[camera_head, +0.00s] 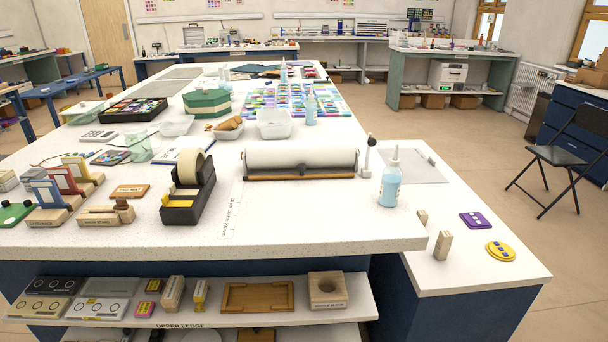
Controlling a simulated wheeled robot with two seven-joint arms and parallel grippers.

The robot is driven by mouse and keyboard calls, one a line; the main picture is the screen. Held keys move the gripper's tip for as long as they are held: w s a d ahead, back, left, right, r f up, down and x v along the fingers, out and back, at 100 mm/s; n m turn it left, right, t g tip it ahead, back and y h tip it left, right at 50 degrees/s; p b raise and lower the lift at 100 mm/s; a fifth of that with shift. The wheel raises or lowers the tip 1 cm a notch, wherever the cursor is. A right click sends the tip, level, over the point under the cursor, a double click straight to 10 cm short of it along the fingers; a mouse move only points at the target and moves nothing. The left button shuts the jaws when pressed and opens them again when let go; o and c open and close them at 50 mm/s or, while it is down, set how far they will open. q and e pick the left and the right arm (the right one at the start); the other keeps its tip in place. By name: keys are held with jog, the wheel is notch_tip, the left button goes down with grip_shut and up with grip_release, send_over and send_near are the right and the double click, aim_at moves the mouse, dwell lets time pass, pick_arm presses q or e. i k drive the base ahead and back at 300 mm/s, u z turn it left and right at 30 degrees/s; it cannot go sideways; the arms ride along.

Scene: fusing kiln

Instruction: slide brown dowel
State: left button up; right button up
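A long brown rod (300,177) lies along the front of a wide white roll (300,158) in the middle of the white worktop. The rod looks level, and I cannot tell how it is held at its ends. A smaller pale wooden piece with a brown round part (122,207) stands near the left front of the worktop. I cannot tell for sure which of the two is the brown dowel.
A black tape dispenser (184,200) stands left of the roll. A blue bottle (390,182) and a thin upright stand (368,156) are at its right. The worktop (310,220) in front of the roll is mostly clear. A lower shelf (245,319) holds small blocks and trays.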

aim_at(301, 167)
jog(key=u, duration=1.3)
jog(key=i, duration=0.9)
jog(key=z, duration=1.15)
